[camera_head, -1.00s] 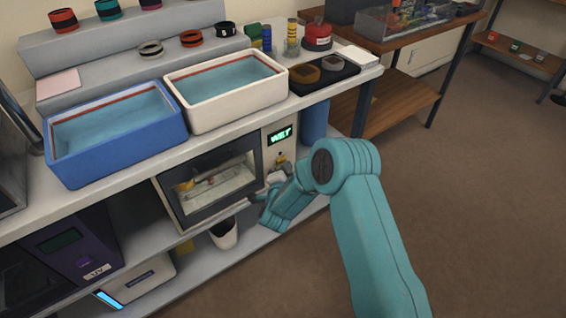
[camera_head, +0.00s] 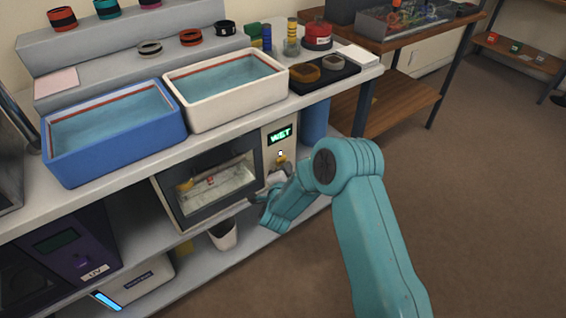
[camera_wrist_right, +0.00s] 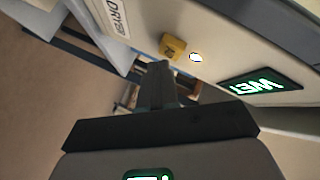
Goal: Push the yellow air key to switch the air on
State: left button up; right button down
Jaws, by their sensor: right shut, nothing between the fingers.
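The yellow air key (camera_wrist_right: 173,47) is a small square block on the pale front panel of the dryer. In the head view the key (camera_head: 281,161) shows as a small yellow spot below the green WET display (camera_head: 281,134). My right gripper (camera_wrist_right: 160,68) is shut and empty, its tips close beside the key; I cannot tell whether they touch it. A lit lamp (camera_wrist_right: 195,57) sits beside the key. My left gripper is not in view.
The dryer's glass window (camera_head: 212,185) is left of the panel. A white tub (camera_head: 222,112) and a blue tub (camera_head: 117,150) stand on the bench above. A white cup (camera_head: 223,233) stands on the shelf below. Open floor lies to the right.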

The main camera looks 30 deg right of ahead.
jog(key=s, duration=0.4)
jog(key=s+b, duration=0.1)
jog(key=s, duration=0.1)
jog(key=shift+d, duration=0.25)
jog(key=s+a+f+n+g+y, duration=0.6)
jog(key=s+a+f+n+y, duration=0.55)
jog(key=s+a+f, duration=0.55)
jog(key=s+a+r+n+g+y, duration=0.1)
jog(key=s+a+n+g+y, duration=0.1)
jog(key=s+a+n+g, duration=0.55)
notch_tip(320, 180, up, 23)
jog(key=s+d+m+t+p, duration=0.1)
jog(key=t+p, duration=0.1)
jog(key=p, duration=2.1)
jog(key=shift+s+d, duration=0.15)
jog(key=shift+d, duration=0.1)
